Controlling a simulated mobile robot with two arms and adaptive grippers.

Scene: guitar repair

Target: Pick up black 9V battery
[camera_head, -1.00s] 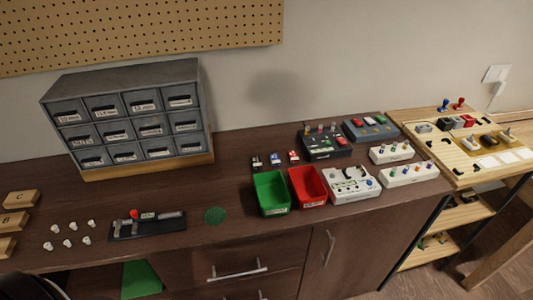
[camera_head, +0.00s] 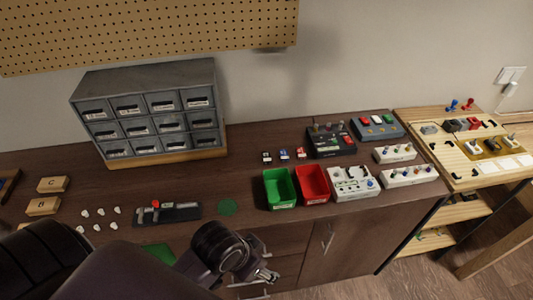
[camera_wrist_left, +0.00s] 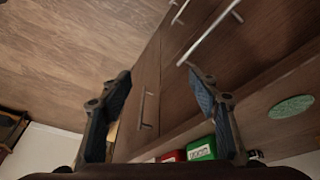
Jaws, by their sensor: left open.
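Three small batteries stand in a row on the brown countertop behind the bins in the head view. The leftmost looks black with a pale label (camera_head: 267,157); the middle one is blue (camera_head: 284,154) and the right one reddish (camera_head: 300,153). My left gripper (camera_head: 268,275) is in front of the counter by the drawers, below and well apart from the batteries. In the left wrist view its two fingers (camera_wrist_left: 164,112) are spread with nothing between them. A small dark item with white shows beyond the right finger, too small to identify. My right gripper is not in view.
A green bin (camera_head: 280,202) and a red bin (camera_head: 313,198) stand in front of the batteries. Pedals, including a black one (camera_head: 330,141), stand to the right. A grey drawer cabinet (camera_head: 147,85) is at the back left. The countertop between cabinet and batteries is clear.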

